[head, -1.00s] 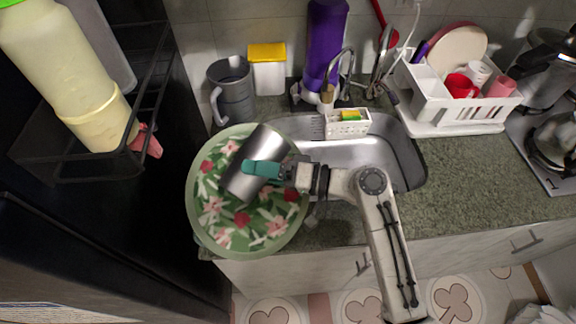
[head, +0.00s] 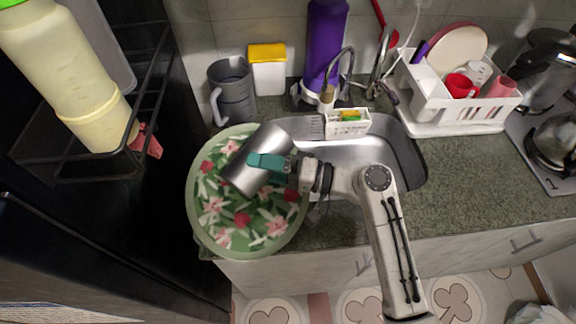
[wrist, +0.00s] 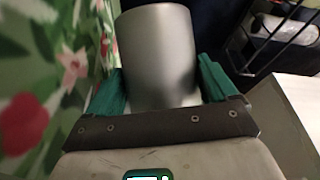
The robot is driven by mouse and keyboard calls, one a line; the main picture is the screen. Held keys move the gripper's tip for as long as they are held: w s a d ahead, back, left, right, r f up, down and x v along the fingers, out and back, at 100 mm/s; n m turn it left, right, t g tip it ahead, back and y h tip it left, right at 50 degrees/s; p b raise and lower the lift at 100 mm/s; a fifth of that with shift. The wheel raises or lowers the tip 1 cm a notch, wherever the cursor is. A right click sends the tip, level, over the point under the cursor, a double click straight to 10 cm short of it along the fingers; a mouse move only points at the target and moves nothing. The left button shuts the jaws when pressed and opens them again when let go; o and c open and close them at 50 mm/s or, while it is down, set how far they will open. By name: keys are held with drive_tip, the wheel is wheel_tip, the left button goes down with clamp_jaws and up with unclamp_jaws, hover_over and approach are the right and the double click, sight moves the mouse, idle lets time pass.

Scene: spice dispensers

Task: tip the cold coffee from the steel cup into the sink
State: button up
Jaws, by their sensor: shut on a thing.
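The steel cup (head: 257,160) is tilted in the head view, over the green floral tray and near the left end of the sink. My gripper (head: 268,164), with teal fingers, is shut on the cup's side. In the wrist view the cup (wrist: 158,60) sits between the two teal fingers (wrist: 160,90). The cup's inside and any coffee are hidden. The steel sink (head: 405,160) lies to the right of the cup, partly under my arm.
The floral tray (head: 213,228) covers the left counter. A grey jug (head: 236,98) and yellow-lidded box (head: 268,76) stand behind. A sponge caddy (head: 346,127) sits at the sink's back edge, beside the tap (head: 345,62). A dish rack (head: 430,105) stands right. A dark shelf (head: 90,165) is left.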

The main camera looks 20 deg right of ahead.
drive_tip(key=shift+w+d+r+m, duration=0.2)
drive_tip(key=shift+d+r+m, duration=0.15)
drive_tip(key=shift+d+m, duration=0.05)
drive_tip(key=shift+w+d+f+m+t+y, duration=0.15)
drive_tip(key=shift+m+t+y, duration=0.1)
drive_tip(key=shift+m, duration=0.2)
drive_tip(key=shift+s+d+f+m+t+y, duration=0.15)
drive_tip(key=shift+m+t, duration=0.1)
drive_tip(key=shift+m, duration=0.2)
idle(0.8)
drive_tip(key=shift+w+r+m+t, duration=0.2)
drive_tip(key=shift+r+m+t, duration=0.1)
drive_tip(key=shift+r+m, duration=0.15)
drive_tip(key=shift+f, duration=0.15)
